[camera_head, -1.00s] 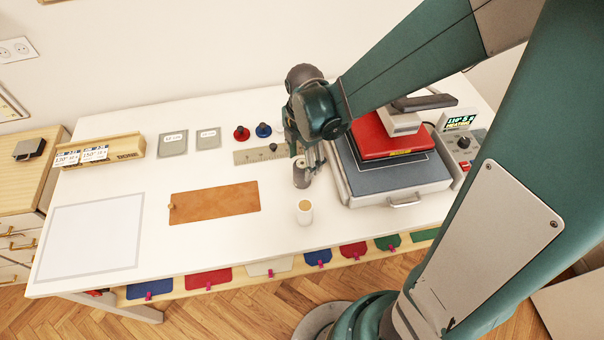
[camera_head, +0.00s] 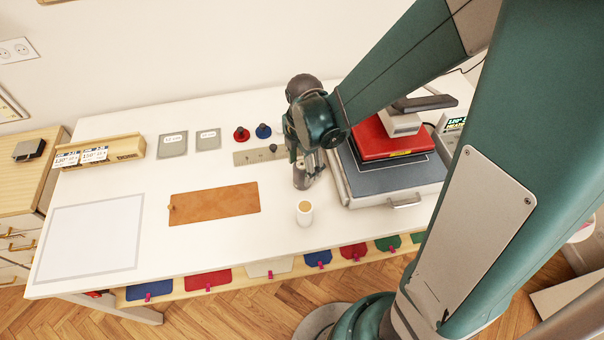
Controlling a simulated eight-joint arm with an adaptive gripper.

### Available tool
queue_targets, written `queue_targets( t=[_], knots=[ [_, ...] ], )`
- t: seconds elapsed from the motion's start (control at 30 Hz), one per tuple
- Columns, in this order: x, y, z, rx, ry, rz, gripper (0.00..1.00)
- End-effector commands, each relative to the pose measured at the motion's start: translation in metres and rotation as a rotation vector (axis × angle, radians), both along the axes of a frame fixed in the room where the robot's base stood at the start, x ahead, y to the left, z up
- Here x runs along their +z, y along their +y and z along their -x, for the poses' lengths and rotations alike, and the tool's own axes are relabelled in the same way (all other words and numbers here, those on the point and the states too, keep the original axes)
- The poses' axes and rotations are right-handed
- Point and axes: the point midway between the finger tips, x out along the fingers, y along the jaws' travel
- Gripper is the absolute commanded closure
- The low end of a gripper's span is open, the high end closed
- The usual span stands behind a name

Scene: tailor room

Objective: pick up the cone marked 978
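A grey spool-like cone (camera_head: 299,179) stands upright on the white table just left of the heat press. A cream one with a tan top (camera_head: 304,212) stands upright in front of it. No number is legible on either, so I cannot tell which is marked 978. My gripper (camera_head: 308,170) points down at the grey cone, with its fingers at the cone's right and upper side. The gripper and wrist hide part of this cone. I cannot tell whether the fingers touch it or have closed on it.
The heat press (camera_head: 395,180) with its red plate stands close to the right. A brown leather piece (camera_head: 214,203) lies to the left. Red (camera_head: 241,134) and blue (camera_head: 263,131) knobbed pieces stand at the back near a ruler (camera_head: 250,155).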

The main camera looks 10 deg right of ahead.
Motion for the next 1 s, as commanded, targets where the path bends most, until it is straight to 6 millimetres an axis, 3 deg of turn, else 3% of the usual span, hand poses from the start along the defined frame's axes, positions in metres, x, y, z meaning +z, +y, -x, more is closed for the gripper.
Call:
queue_targets(
  t=[0.33, 1.0],
  knots=[
    [-0.007, 0.001, 0.000, 0.000, 0.000, 0.000, 0.47],
    [-0.051, 0.003, 0.000, 0.000, 0.000, 0.000, 0.47]
  ],
)
